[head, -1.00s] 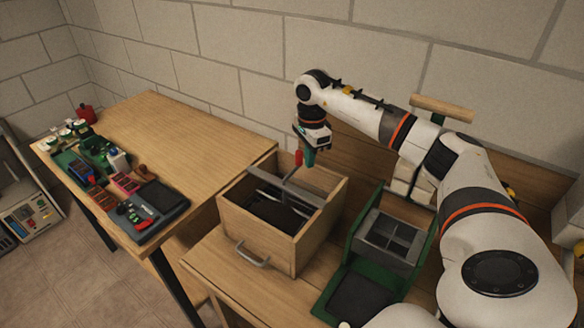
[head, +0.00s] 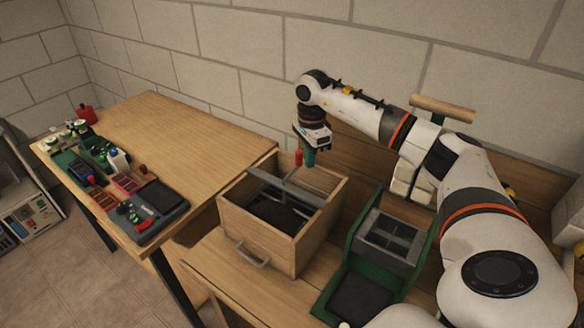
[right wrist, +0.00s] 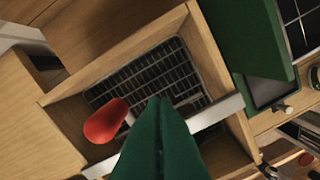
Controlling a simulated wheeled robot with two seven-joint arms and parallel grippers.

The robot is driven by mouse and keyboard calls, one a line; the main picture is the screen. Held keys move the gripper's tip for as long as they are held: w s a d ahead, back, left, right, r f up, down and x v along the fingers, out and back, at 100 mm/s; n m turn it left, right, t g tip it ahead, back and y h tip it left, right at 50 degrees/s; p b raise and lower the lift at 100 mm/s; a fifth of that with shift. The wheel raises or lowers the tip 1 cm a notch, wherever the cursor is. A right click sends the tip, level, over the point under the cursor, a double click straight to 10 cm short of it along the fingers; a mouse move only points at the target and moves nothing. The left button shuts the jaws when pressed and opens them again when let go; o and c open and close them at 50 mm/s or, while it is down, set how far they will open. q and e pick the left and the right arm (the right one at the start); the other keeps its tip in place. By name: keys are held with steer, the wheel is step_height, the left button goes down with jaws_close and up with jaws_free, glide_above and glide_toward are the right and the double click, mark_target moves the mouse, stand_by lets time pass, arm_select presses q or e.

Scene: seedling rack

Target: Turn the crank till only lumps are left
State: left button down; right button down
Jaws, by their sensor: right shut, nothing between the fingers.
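The open wooden box (head: 262,240) stands on the bench with a grey bar (head: 308,196) across its top. The crank's red handle (head: 298,157) stands up above the bar. In the right wrist view, the red handle (right wrist: 106,120) lies left of my green fingertips. My right gripper (head: 310,160) is shut and empty, beside the handle and not around it. The wrist view shows a dark mesh (right wrist: 150,75) inside the box. I cannot make out separate lumps on it. My left gripper is not in view.
A green tray (head: 345,262) with a grey divided insert (head: 392,238) stands right of the box. A wooden table (head: 190,125) to the left carries tools and small containers along its front; its back is clear. A block wall rises behind.

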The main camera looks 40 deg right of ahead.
steer(key=shift+f, duration=0.2)
stand_by(0.4)
step_height(320, 180, down, 3)
steer(key=shift+f+b, duration=0.1)
steer(key=shift+b, duration=1)
steer(key=shift+w, duration=0.15)
